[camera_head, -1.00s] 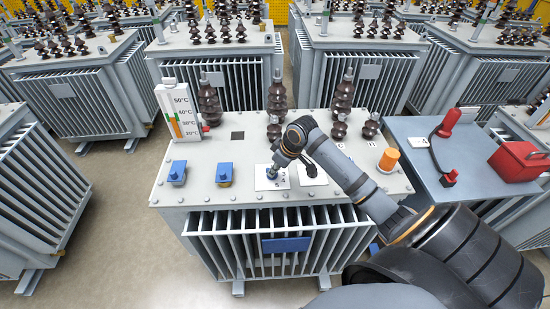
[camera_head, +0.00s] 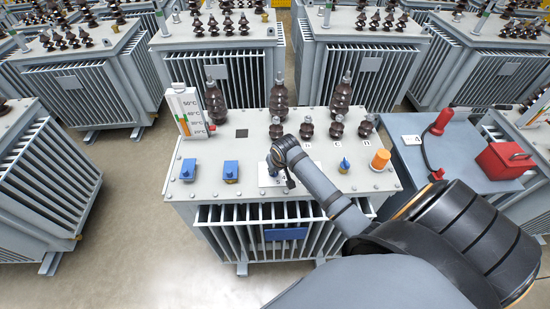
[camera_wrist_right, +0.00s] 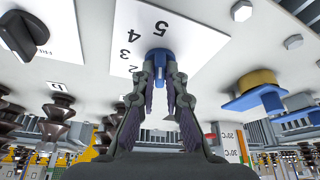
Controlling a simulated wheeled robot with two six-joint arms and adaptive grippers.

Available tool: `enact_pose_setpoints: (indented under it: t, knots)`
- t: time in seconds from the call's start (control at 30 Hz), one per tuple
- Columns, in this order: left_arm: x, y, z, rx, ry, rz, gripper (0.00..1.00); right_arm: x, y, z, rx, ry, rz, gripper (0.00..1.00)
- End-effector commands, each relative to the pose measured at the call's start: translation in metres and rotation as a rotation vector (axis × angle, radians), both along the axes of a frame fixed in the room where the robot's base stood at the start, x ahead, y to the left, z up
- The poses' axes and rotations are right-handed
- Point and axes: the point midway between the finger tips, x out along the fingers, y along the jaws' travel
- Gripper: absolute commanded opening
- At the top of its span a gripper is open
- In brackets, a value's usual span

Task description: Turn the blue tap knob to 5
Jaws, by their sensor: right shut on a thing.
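The blue tap knob (camera_wrist_right: 158,58) stands on a white dial plate (camera_wrist_right: 150,22) marked with numbers including 5, 3 and 2. My right gripper (camera_wrist_right: 160,78) is shut on the knob, with a fingertip on each side, in the right wrist view. Which number the knob points to I cannot tell. In the head view the dial plate (camera_head: 268,181) lies on the grey transformer top (camera_head: 250,205), and my right arm hides the knob and most of the plate. My left gripper is not in view.
Two blue fittings (camera_head: 188,169) (camera_head: 231,170) lie to the left. Brown insulators (camera_head: 279,98) rise behind. A side table (camera_head: 455,160) holds a red box (camera_head: 505,160).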

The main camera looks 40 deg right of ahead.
Motion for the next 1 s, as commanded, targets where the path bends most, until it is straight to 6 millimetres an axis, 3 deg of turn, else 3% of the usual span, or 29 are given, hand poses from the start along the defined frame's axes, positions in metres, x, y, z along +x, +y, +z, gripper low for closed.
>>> enact_pose_setpoints:
  t: [0.43,0.47,0.6,1.0]
  knots:
    - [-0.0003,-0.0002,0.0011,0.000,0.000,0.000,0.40,-0.0006,0.0004,-0.0013,0.003,0.002,-0.011,0.00]
    - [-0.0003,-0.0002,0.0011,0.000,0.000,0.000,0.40,-0.0006,0.0004,-0.0013,0.003,0.002,-0.011,0.14]
    - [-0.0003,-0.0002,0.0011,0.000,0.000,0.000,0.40,-0.0004,0.0004,-0.0010,0.002,0.002,-0.010,0.33]
    - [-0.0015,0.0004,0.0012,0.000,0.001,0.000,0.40,-0.0028,0.0002,0.0086,0.000,-0.002,-0.009,0.34]
